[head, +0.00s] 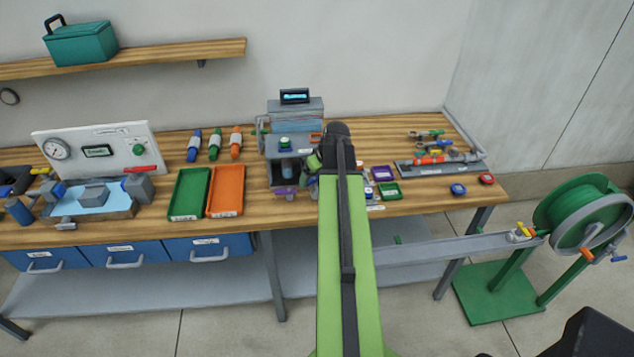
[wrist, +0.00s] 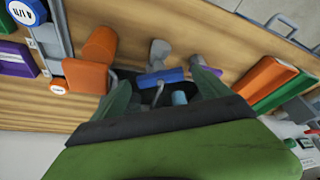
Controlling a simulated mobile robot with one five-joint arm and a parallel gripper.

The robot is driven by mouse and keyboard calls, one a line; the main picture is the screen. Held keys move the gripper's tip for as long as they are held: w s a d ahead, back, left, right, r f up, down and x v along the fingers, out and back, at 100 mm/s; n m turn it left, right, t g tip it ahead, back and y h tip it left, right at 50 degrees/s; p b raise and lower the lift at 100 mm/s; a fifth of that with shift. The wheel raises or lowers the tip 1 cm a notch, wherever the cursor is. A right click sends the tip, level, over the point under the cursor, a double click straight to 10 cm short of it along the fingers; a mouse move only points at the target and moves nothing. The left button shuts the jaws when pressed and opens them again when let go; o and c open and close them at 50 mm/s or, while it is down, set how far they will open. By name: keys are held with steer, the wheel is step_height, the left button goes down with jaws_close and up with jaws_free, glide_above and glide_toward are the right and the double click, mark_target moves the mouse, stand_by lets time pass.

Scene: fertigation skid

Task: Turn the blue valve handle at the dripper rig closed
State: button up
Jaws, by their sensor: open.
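The dripper rig (head: 293,146) is a grey unit on the bench, left of my arm's end. A blue bar-shaped handle (wrist: 160,77) shows in the wrist view, in front of the rig's dark opening. My gripper (wrist: 163,88) is open, with one dark green finger on each side of the blue handle. The handle appears to lie between the fingers. I cannot tell whether they touch it. In the head view my gripper (head: 314,165) is mostly hidden by my arm, and the blue handle cannot be made out there.
An orange part (wrist: 92,62) is close to the left finger in the wrist view. A purple part (wrist: 206,66) is near the right finger. Green (head: 188,195) and orange trays (head: 226,192) lie left of the rig. A hose reel (head: 580,217) stands at the right.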

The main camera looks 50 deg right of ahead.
steer(key=c, duration=1.3)
steer(key=shift+d, duration=0.1)
steer(key=shift+c, duration=0.3)
steer(key=shift+m, duration=0.4)
steer(key=shift+a+m+h, duration=0.25)
steer(key=shift+m+h, duration=0.25)
steer(key=shift+m, duration=0.4)
steer(key=shift+w+m+g+h, duration=0.1)
steer(key=shift+m+g+h, duration=0.35)
steer(key=shift+m, duration=1.15)
